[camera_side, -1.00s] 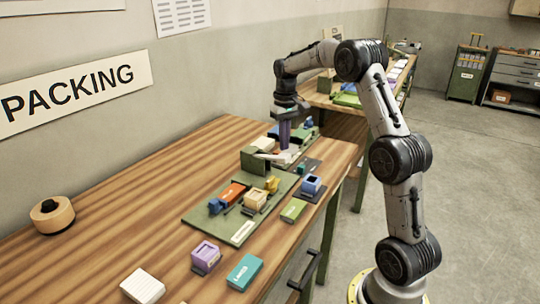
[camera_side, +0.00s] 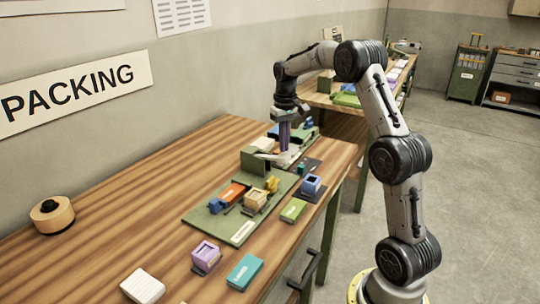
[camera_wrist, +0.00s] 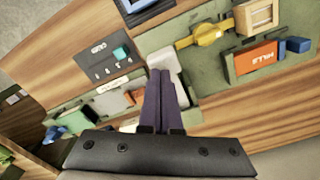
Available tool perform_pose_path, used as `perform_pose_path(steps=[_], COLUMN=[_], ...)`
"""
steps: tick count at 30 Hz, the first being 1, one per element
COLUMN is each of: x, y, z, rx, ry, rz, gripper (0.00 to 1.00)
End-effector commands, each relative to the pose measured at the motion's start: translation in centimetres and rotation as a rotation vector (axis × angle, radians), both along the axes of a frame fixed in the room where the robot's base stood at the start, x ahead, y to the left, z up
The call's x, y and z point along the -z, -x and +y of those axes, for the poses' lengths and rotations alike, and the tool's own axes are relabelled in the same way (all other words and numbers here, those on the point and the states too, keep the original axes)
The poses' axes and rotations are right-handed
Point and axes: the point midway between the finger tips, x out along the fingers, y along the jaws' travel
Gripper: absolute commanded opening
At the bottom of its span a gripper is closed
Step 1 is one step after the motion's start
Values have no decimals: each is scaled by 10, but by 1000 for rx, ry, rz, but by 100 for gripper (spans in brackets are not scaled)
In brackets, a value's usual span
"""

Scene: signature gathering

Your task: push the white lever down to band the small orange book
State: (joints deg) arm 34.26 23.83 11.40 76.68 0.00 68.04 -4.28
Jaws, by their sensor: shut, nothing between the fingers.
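The white lever (camera_side: 268,156) belongs to a green banding unit (camera_side: 252,160) on the bench. In the wrist view the white lever (camera_wrist: 166,62) shows beyond my fingertips, partly covered by them. My gripper (camera_side: 285,149) points down over the lever with its purple fingers together and nothing between them. In the wrist view my gripper (camera_wrist: 160,74) overlaps the lever's edge; I cannot tell how firmly it touches. A small orange piece (camera_wrist: 136,97), possibly the small orange book, lies left of the fingers, partly hidden.
A green board (camera_side: 200,217) in front holds an orange box (camera_side: 233,192), a tan box (camera_side: 256,199) and yellow and blue pieces. A purple box (camera_side: 206,256), a teal box (camera_side: 244,272) and a white box (camera_side: 142,286) stand nearer. The bench's left side is mostly clear.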

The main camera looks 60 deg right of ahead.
Motion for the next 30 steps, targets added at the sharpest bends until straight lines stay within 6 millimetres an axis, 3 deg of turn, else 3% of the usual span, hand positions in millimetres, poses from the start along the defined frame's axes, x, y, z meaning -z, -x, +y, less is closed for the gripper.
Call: perform_pose_path(steps=[30], x=[19], y=[0], z=[0], rx=[0], ry=[-1], rz=[2], gripper=[0])
